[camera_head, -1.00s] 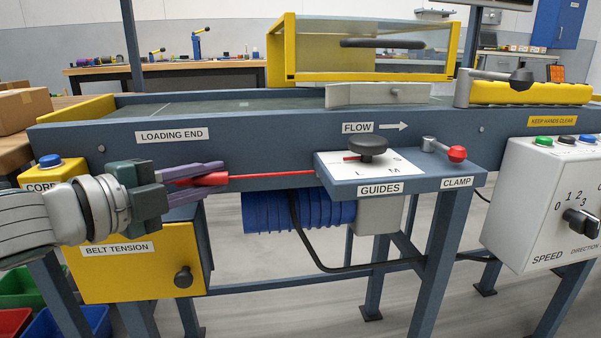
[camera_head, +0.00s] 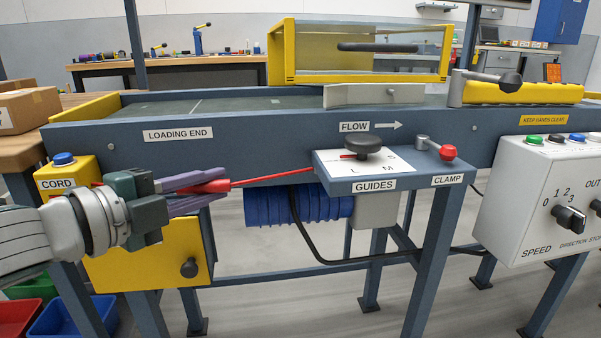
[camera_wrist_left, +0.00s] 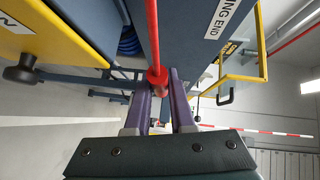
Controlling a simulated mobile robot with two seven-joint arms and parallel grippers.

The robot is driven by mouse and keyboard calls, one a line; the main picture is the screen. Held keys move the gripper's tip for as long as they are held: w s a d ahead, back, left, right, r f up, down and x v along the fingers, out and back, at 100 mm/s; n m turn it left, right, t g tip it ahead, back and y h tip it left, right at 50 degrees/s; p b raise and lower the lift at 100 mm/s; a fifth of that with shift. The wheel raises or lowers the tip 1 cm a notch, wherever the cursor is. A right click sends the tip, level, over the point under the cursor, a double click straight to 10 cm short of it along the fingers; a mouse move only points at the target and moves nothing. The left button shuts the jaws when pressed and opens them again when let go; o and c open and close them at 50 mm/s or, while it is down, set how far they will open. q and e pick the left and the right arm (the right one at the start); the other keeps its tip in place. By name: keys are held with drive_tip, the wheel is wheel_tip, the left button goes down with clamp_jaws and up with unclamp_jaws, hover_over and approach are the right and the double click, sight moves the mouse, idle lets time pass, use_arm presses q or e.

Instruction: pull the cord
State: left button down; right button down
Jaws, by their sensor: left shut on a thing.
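The red cord (camera_head: 270,179) runs along the front of the conveyor, from the yellow CORD box (camera_head: 62,178) with a blue button at the left toward the guides plate. My left gripper (camera_head: 218,180) is shut on the cord at its thicker red part, below the LOADING END label. In the left wrist view the red cord (camera_wrist_left: 153,35) comes down between the purple fingers (camera_wrist_left: 158,95), with a red collar at the fingertips. The cord bends at the gripper, sitting slightly off the straight line. My right gripper is not in view.
The guides plate (camera_head: 365,185) with a black knob and the red clamp knob (camera_head: 448,152) stand to the right. The yellow belt tension box (camera_head: 150,255) is below my left gripper. A white control box (camera_head: 530,200) is at far right.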

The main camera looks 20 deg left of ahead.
use_arm(q)
drive_tip(key=shift+w, duration=0.1)
drive_tip(key=c, duration=1.1)
unclamp_jaws()
drive_tip(key=shift+o, duration=0.2)
drive_tip(key=p+v, duration=0.3)
drive_tip(key=v, duration=0.7)
